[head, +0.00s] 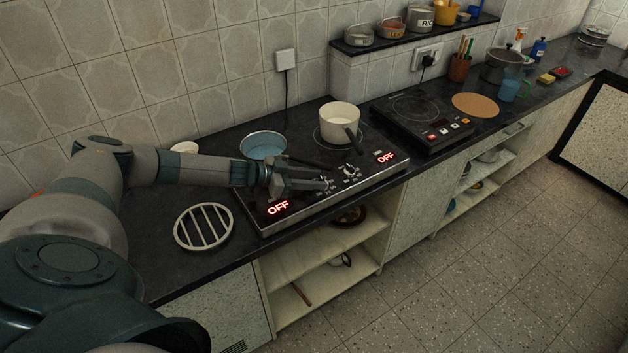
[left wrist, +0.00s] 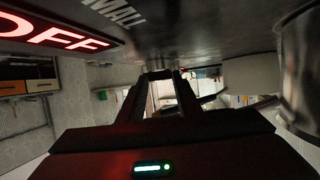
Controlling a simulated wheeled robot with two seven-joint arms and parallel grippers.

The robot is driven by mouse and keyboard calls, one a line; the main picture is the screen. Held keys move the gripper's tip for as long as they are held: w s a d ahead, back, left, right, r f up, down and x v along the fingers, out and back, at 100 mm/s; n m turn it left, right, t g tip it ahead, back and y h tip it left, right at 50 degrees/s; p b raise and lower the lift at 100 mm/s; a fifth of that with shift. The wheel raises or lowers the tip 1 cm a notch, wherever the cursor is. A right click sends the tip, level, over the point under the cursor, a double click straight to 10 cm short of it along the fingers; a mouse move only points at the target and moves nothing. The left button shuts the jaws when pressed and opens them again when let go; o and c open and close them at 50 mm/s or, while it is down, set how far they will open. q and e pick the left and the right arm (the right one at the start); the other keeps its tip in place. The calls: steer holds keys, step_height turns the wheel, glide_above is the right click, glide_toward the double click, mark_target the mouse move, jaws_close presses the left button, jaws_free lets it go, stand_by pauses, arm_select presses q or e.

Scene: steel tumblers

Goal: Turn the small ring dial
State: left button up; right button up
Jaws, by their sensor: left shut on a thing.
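The two-ring cooktop (head: 255,214) is set on the dark counter, with a red OFF display near each end of its front strip. My left gripper (head: 326,185) reaches over the cooktop from the left, with its fingertips at the front strip. In the left wrist view its fingers (left wrist: 161,78) are shut on the small ring dial, which is mostly hidden between them. The word SMALL (left wrist: 118,11) and the near OFF display (left wrist: 55,32) show there. Another dial (head: 349,171) stands free just right of the fingertips. My right gripper is not in view.
A blue pan (head: 263,145) stands on the cooktop behind my wrist. A cream saucepan (head: 340,121) sits on the back right ring, its dark handle pointing forward. A round slatted trivet (head: 203,227) lies left of the cooktop. A separate black hob (head: 420,118) stands further right.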

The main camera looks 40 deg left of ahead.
arm_select(q)
steer(key=shift+w+r+m+g+h, duration=0.1)
steer(key=shift+w+m+g+h, duration=0.1)
steer(key=shift+m+g+h, duration=0.5)
steer(key=shift+a, duration=0.1)
steer(key=o, duration=1)
steer(key=shift+s+a, duration=0.15)
steer(key=shift+s+a+r+b, duration=0.1)
steer(key=shift+s+a+b, duration=0.25)
steer(key=shift+b, duration=0.1)
steer(key=b+v, duration=0.3)
steer(key=v, duration=1.1)
steer(key=shift+s+b, duration=0.2)
steer(key=shift+b, duration=0.2)
steer(key=shift+v, duration=0.85)
steer(key=shift+r, duration=0.15)
